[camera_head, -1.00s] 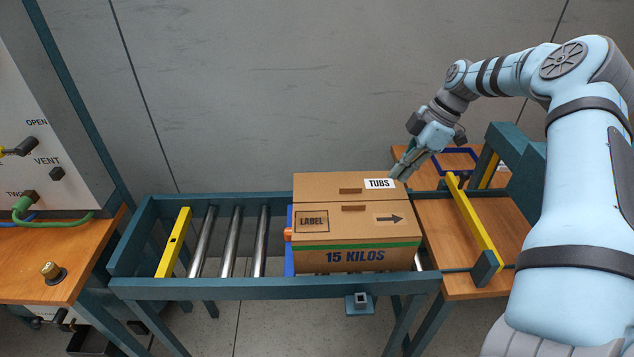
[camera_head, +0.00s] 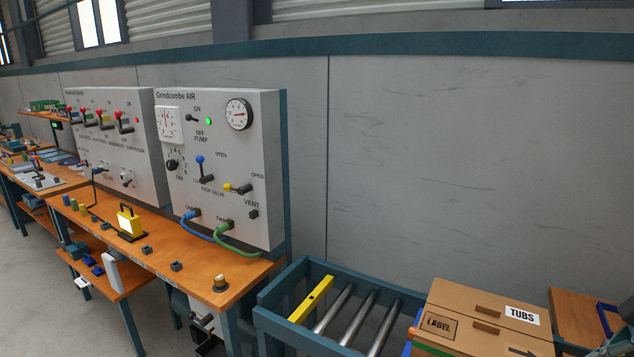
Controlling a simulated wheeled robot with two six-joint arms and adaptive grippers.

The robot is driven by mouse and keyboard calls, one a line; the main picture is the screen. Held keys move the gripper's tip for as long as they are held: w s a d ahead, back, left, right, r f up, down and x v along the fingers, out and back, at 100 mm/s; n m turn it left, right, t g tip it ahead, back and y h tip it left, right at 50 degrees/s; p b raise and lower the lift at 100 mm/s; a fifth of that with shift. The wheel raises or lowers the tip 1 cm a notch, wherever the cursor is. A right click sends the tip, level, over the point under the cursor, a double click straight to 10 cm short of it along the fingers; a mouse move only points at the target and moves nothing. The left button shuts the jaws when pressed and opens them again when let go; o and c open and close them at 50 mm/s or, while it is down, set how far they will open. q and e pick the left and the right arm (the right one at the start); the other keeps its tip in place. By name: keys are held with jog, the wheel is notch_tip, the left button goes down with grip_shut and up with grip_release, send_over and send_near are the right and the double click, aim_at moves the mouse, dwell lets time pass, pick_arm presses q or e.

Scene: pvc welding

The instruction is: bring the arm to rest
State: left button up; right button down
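My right gripper (camera_head: 606,349) shows only as a small grey part cut off at the bottom right corner, to the right of the cardboard box. Whether its fingers are open or shut is not visible. The rest of my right arm is almost wholly out of the picture. My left arm and gripper are not in view.
The cardboard box (camera_head: 470,335) marked TUBS sits at the right end of the roller conveyor (camera_head: 262,318). A yellow bar (camera_head: 312,299) crosses the rollers. The control panel (camera_head: 235,150) stands behind the orange bench (camera_head: 165,255) at left. A plain wall fills the back right.

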jog(key=s+a+f+m+t+h, duration=0.1)
jog(key=s+f+m+t+h, duration=0.2)
jog(key=f, duration=0.7)
jog(key=s+a+f+m+t+h, duration=0.1)
jog(key=s+f+m+t, duration=0.3)
jog(key=f, duration=0.6)
jog(key=s+a+f+m+g+h, duration=0.1)
jog(key=s+a+f+m+g, duration=0.15)
jog(key=s+a, duration=0.6)
jog(key=s+a+f+m+g, duration=0.1)
jog(key=s+a+m+g, duration=0.15)
jog(key=s+a, duration=0.65)
notch_tip(320, 180, down, 19)
jog(key=a+g, duration=0.2)
jog(key=s+f+g, duration=0.1)
jog(key=s+f, duration=1.2)
jog(key=shift+s+d, duration=0.25)
jog(key=shift+d, duration=0.15)
